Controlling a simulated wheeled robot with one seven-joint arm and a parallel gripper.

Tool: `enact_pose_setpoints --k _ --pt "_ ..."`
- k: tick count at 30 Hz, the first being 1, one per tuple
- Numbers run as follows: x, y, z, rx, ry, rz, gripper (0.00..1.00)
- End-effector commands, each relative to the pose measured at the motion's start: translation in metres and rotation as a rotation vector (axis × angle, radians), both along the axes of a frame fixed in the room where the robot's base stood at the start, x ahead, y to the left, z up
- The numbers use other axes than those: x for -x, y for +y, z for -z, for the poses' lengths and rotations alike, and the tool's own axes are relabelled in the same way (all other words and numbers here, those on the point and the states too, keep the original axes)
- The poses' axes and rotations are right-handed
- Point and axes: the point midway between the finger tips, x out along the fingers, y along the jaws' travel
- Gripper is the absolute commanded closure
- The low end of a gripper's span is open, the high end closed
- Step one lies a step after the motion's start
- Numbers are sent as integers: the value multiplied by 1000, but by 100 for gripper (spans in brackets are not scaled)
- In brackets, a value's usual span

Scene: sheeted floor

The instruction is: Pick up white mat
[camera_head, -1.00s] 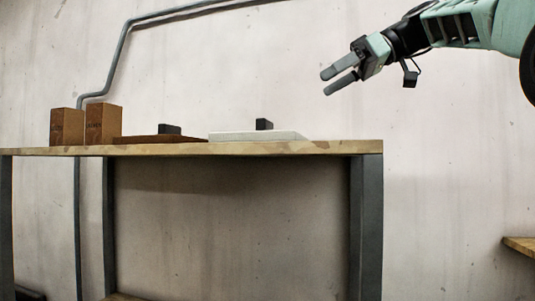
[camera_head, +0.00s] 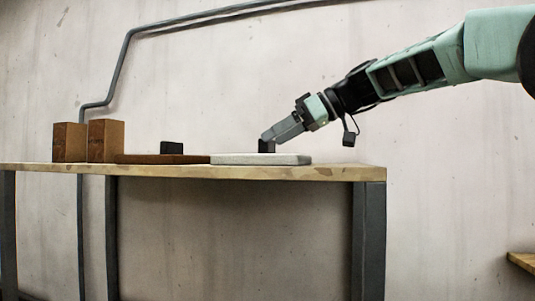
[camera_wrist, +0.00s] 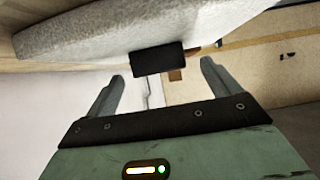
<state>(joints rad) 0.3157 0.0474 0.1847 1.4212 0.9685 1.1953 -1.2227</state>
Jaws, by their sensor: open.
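The white mat (camera_head: 265,160) lies flat on the wooden table near its right end; it shows as a pale, rough slab across the top of the wrist view (camera_wrist: 120,28). A small black block (camera_wrist: 159,58) stands at the mat's edge in the wrist view and shows at the mat's back in the head view (camera_head: 266,146). My gripper (camera_head: 268,138) is over the mat, at the black block. In the wrist view its two fingers (camera_wrist: 162,70) are open, with the block between or just beyond their tips; I cannot tell whether they touch it.
A brown mat (camera_head: 150,159) lies left of the white one, with another black block (camera_head: 172,148) at its back. Two brown boxes (camera_head: 70,142) (camera_head: 106,140) stand at the left. The table (camera_head: 345,173) is bare at its right end. A wall stands behind.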

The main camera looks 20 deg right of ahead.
Motion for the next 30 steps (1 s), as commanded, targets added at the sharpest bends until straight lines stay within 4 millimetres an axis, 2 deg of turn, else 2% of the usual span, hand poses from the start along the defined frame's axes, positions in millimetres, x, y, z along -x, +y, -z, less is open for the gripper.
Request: enact_pose_setpoints --k 7,16,17,21,22,30 --pt "-17 22 13 -1 3 -1 11" --pt "-20 25 18 0 0 1 11" --pt "-20 25 18 0 0 1 16" --pt "-20 25 18 0 0 0 55" --pt "-20 25 18 0 0 0 62" --pt "-20 25 17 -1 -1 0 62"
